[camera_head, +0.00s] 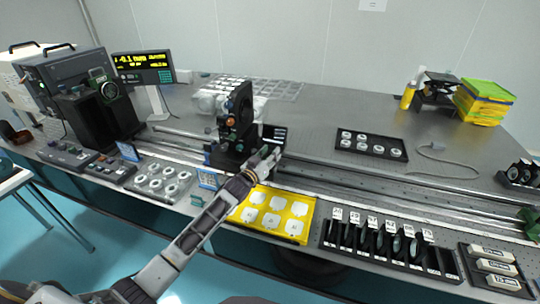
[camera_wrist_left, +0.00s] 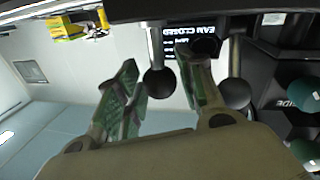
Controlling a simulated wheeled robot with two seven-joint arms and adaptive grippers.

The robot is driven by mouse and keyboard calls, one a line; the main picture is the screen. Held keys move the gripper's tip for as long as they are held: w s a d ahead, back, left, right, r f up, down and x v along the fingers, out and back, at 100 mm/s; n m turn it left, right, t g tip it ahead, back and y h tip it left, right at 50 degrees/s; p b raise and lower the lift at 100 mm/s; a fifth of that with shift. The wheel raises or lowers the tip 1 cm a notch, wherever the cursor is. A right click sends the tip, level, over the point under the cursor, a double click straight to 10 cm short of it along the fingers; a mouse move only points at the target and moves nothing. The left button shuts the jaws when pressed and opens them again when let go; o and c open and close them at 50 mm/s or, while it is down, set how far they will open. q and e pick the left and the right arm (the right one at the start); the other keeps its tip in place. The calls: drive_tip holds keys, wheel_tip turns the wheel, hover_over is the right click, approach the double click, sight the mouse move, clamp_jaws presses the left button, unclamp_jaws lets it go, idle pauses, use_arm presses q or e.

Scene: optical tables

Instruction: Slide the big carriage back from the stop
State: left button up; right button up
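The big carriage (camera_head: 236,118) is a tall black mount with a round opening, on the long rail in the middle of the table in the head view. My left gripper (camera_head: 268,158) is at its lower right side. In the left wrist view my left gripper (camera_wrist_left: 160,88) is open, with a black ball knob (camera_wrist_left: 160,83) on a pale rod between its green-padded fingers. The knob looks close to the right finger, and I cannot tell whether they touch. A second black knob (camera_wrist_left: 235,93) is right of the fingers. I cannot pick out the stop for certain. My right gripper is not in view.
A black instrument (camera_head: 98,112) stands at the rail's left. The rail (camera_head: 400,187) runs clear rightward to a green part (camera_head: 530,217). A yellow tray (camera_head: 306,219), a slotted rack (camera_head: 388,247) and a lens tray (camera_head: 370,146) lie near. A small sign (camera_head: 273,134) stands behind my gripper.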

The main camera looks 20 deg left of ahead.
use_arm(q)
drive_tip(key=shift+c, duration=0.2)
clamp_jaws()
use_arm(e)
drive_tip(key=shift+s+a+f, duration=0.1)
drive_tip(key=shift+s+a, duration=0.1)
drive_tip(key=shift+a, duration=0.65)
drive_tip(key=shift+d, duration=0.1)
